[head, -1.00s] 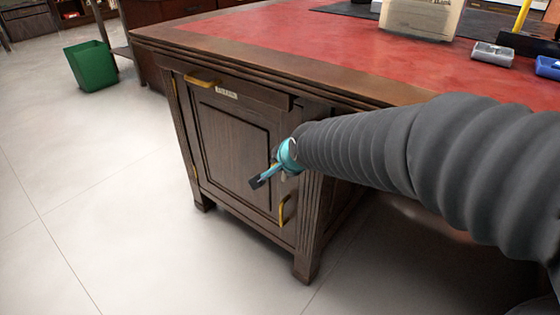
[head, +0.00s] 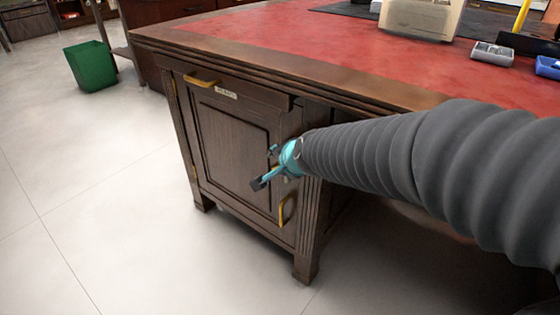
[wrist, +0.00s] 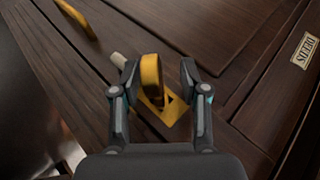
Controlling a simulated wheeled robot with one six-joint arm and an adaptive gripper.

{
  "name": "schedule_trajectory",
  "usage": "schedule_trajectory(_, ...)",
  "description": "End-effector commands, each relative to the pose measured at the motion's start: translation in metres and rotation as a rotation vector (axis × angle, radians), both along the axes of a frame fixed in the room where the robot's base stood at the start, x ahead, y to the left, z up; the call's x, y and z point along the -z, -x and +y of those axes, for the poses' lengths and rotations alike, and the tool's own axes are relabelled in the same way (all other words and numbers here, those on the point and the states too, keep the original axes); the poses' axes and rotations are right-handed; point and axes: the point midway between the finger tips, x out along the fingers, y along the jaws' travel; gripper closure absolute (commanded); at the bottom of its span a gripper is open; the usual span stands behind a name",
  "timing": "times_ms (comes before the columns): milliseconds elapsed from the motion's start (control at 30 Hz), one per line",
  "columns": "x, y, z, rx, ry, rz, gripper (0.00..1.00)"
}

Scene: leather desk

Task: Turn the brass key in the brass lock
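The brass key (wrist: 151,80) stands out from the brass lock plate (wrist: 176,113) on the dark wood cabinet door in the wrist view. Its rounded bow is seen nearly edge-on. My gripper (wrist: 159,72) is open, with one finger on each side of the bow. The bow is closer to the left finger, with a clear gap to the right finger; whether the left finger touches it I cannot tell. In the head view my gripper (head: 267,166) is in front of the cabinet door (head: 232,140), and the lock is mostly hidden behind it.
The red-topped desk (head: 300,40) overhangs the door. A green bin (head: 90,66) stands left. The floor in front is clear.

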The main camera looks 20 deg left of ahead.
Motion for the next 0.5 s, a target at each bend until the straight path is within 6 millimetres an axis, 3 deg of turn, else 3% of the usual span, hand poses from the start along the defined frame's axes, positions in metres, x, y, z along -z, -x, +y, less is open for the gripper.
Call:
schedule_trajectory(267, -0.009, 0.007, -0.005, -0.001, -0.002, -0.002, 0.55)
schedule_trajectory(500, -0.035, 0.030, -0.022, -0.001, -0.002, -0.004, 0.55)
